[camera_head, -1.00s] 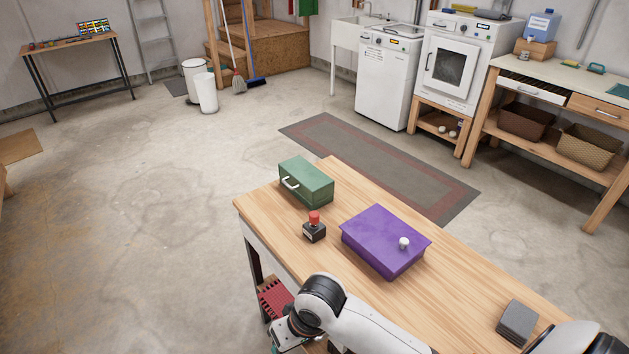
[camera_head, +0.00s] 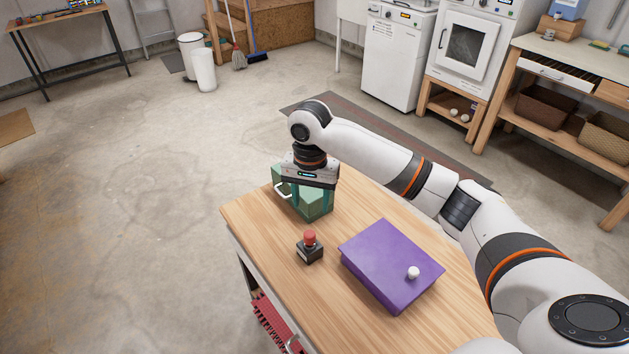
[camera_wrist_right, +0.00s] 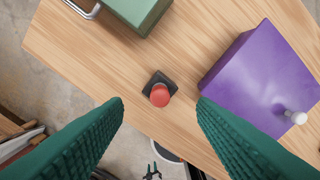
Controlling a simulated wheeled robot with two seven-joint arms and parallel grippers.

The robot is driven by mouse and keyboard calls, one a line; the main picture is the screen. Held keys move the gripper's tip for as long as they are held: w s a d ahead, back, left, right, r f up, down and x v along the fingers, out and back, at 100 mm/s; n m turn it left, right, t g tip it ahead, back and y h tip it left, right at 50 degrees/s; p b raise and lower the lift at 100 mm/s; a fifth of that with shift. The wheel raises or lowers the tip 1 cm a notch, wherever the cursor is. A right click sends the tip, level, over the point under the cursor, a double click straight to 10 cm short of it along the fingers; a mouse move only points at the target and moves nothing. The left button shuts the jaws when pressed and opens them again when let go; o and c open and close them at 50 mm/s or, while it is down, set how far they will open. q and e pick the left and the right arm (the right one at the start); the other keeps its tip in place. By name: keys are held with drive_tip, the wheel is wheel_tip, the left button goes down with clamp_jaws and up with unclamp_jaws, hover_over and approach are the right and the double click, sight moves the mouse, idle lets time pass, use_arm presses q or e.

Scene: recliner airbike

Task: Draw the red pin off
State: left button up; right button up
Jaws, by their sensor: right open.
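The red pin (camera_head: 310,237) stands upright in a small dark block (camera_head: 309,252) on the wooden table. In the right wrist view the red pin (camera_wrist_right: 160,95) shows from above, with the dark block (camera_wrist_right: 152,80) around its foot. My right gripper (camera_head: 312,208) is open and empty, above the table in front of the green box and behind the pin. In the right wrist view its two green fingers (camera_wrist_right: 160,103) lie apart, one on each side of the pin in the picture, not touching it. My left gripper is not in view.
A green box (camera_head: 284,188) with a metal handle stands at the table's far end, partly hidden by my gripper. A purple box (camera_head: 391,262) with a white knob stands right of the pin. Bare wooden tabletop (camera_head: 262,215) lies left of the pin.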

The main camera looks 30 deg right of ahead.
sight(310, 233)
drive_tip(key=shift+s+a+f, duration=0.15)
drive_tip(key=shift+s+f, duration=0.05)
drive_tip(key=shift+f, duration=0.05)
drive_tip(key=f, duration=0.1)
drive_tip(key=s+f, duration=0.1)
drive_tip(key=a+f, duration=0.1)
drive_tip(key=shift+s+f, duration=0.15)
drive_tip(key=shift+f, duration=0.2)
drive_tip(key=f, duration=0.3)
drive_tip(key=shift+w+d+f, duration=0.2)
drive_tip(key=shift+w+f, duration=0.05)
drive_tip(key=shift+f, duration=0.05)
wheel_tip(310, 233, down, 3)
drive_tip(key=shift+a+r+p, duration=0.1)
drive_tip(key=shift+r+p, duration=0.05)
drive_tip(key=shift+p, duration=0.15)
drive_tip(key=shift+f, duration=0.3)
drive_tip(key=c, duration=1.1)
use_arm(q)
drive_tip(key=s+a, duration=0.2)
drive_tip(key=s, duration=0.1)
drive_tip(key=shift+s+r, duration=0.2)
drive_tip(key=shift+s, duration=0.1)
